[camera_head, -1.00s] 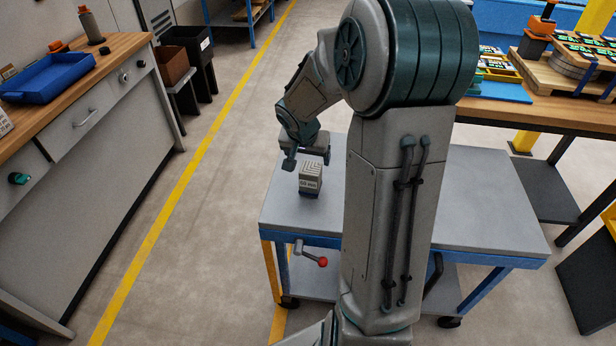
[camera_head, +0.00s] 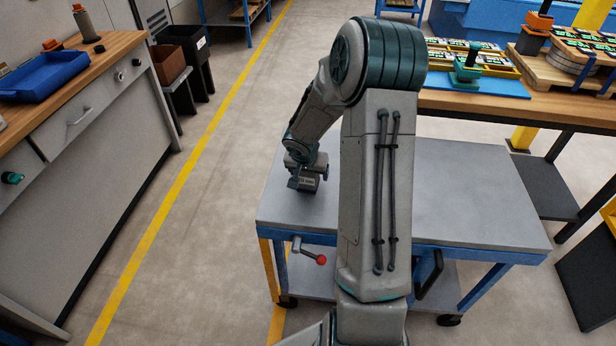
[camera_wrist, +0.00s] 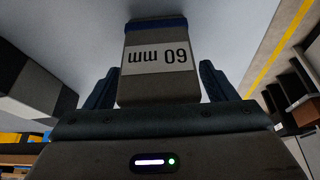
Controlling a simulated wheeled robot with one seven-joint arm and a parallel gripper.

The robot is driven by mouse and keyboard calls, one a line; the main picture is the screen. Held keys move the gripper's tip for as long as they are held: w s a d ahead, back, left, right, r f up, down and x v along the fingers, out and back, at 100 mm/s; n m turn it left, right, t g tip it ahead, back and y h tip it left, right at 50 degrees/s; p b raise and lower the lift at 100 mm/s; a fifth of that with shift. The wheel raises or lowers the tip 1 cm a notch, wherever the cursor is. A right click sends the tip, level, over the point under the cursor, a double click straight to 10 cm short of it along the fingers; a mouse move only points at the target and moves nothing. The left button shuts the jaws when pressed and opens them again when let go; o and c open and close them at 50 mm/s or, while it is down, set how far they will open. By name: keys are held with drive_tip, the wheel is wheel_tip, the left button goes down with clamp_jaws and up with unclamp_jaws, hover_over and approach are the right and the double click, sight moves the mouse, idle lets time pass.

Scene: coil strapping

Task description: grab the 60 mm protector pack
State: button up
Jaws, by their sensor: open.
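The 60 mm protector pack (camera_wrist: 158,72) shows in the wrist view as a grey-brown block with a white label reading "60 mm" and a blue band at its far end. It lies between the two fingers of my gripper (camera_wrist: 157,88), which are open, with a finger on each side and a gap visible on the right. In the head view the pack (camera_head: 308,183) stands on the grey top of the blue-framed cart (camera_head: 285,215), partly hidden by my gripper (camera_head: 308,172), which is lowered over it.
The cart top right of my arm is clear. A workbench with a blue tray (camera_head: 48,77) stands at the left. A wooden bench (camera_head: 465,103) with a blue mat and several items is at the back right. A red-knobbed lever (camera_head: 320,259) sticks out at the cart's front.

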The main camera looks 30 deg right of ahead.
drive_tip(key=shift+w+f, duration=0.1)
drive_tip(key=shift+f, duration=0.15)
drive_tip(key=c, duration=1.2)
drive_tip(key=shift+r, duration=0.15)
